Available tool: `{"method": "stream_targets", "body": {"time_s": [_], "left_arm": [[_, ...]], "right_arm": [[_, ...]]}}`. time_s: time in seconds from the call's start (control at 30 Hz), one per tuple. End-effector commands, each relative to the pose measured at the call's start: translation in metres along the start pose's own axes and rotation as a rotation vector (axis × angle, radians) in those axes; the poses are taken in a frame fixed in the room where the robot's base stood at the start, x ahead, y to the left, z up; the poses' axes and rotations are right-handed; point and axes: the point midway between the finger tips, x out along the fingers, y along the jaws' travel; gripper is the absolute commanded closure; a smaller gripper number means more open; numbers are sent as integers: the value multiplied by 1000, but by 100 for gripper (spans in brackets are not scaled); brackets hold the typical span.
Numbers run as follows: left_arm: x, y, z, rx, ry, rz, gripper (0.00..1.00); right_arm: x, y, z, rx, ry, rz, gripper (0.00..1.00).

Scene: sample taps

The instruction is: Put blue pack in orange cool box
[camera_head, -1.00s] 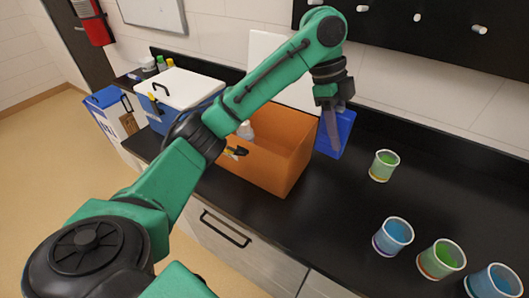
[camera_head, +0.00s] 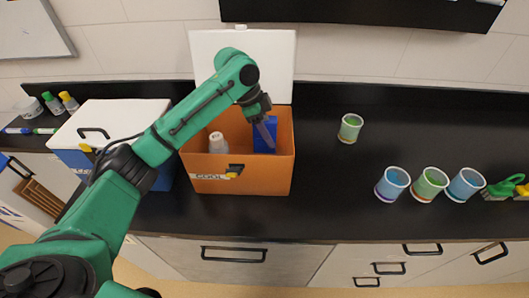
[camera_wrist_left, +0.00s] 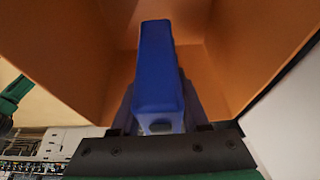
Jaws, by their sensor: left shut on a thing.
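The orange cool box (camera_head: 238,182) stands open on the black counter, with its white lid (camera_head: 285,66) raised behind it. My left gripper (camera_head: 268,135) reaches into the box's right part and is shut on the blue pack (camera_head: 262,146). In the left wrist view the blue pack (camera_wrist_left: 158,75) stands between the fingers, with the orange walls (camera_wrist_left: 80,60) around it. I cannot tell whether the pack touches the box floor. A white bottle (camera_head: 217,143) is in the box's left part. My right gripper is not in view.
A blue cool box with a white lid (camera_head: 118,119) stands closed to the left. Several cups, such as the green one (camera_head: 350,128), and a green brush (camera_head: 500,188) are at the right. The counter just right of the orange box is clear.

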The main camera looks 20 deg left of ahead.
Motion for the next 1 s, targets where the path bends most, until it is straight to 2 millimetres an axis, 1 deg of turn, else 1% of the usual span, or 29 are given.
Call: {"method": "stream_targets", "body": {"time_s": [0.03,0.1,0.23,0.3,0.4,0.47,0.77,0.8,0.83,0.87,1.0], "left_arm": [[11,1,5,-2,-2,4,100],[26,0,11,-1,0,1,100],[45,0,19,-1,0,2,100],[58,0,24,0,0,1,100],[74,0,31,0,0,1,100],[79,0,32,2,1,-2,100],[82,0,34,1,1,-1,100],[82,0,34,1,0,-1,40],[82,0,34,1,0,-1,28],[82,0,34,1,0,-1,26],[82,0,34,1,1,-1,26]], "right_arm": [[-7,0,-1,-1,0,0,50],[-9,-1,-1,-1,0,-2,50],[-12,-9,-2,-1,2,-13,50],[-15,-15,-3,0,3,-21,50],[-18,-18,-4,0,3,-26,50],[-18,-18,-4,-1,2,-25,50],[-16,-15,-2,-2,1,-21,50],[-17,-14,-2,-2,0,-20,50],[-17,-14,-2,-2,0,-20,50],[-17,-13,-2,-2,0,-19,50],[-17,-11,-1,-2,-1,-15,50]]}}
